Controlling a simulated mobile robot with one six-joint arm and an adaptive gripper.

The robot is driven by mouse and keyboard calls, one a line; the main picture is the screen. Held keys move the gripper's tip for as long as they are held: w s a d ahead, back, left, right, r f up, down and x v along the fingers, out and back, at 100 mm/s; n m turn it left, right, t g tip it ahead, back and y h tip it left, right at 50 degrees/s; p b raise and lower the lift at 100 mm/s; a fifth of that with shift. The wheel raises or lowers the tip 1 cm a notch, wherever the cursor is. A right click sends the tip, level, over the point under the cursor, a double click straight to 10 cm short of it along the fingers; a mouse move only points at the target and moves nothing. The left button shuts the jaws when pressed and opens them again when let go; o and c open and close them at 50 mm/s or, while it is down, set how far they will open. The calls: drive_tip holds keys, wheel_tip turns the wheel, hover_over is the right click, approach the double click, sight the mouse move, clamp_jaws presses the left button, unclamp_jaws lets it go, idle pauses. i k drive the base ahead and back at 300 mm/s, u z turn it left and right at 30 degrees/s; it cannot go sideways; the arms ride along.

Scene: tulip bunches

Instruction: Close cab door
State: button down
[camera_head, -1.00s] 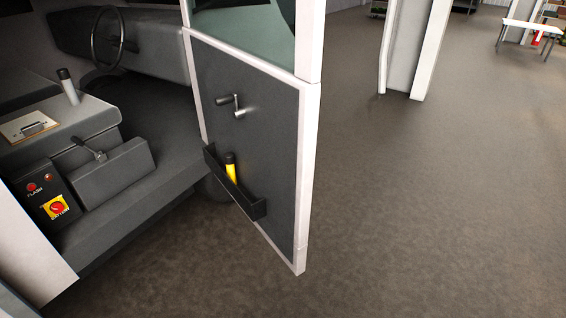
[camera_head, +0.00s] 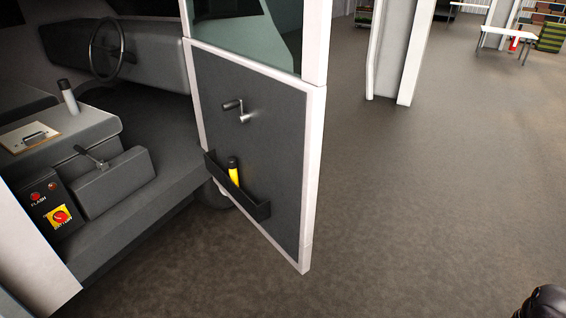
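The cab door (camera_head: 262,150) stands open in the middle of the head view. Its grey inner panel faces me, with a white frame around it and a window above. A crank handle (camera_head: 238,110) sits on the panel. A black door pocket (camera_head: 238,188) below it holds a yellow item with a black top (camera_head: 233,168). The cab (camera_head: 130,195) lies open to the left of the door. At the bottom right corner a black rounded part shows, which may be part of my arm; my gripper's fingers are not in view.
In the cab are a steering wheel (camera_head: 106,48), a flask (camera_head: 68,96), a clipboard (camera_head: 30,137) and a switch panel (camera_head: 52,205). A white post (camera_head: 400,50) stands behind the door. A white table (camera_head: 506,28) is far right. The floor right of the door is clear.

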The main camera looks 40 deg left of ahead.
sight(277, 152)
drive_tip(key=u, duration=1.05)
drive_tip(key=k, duration=0.95)
drive_tip(key=i, duration=0.7)
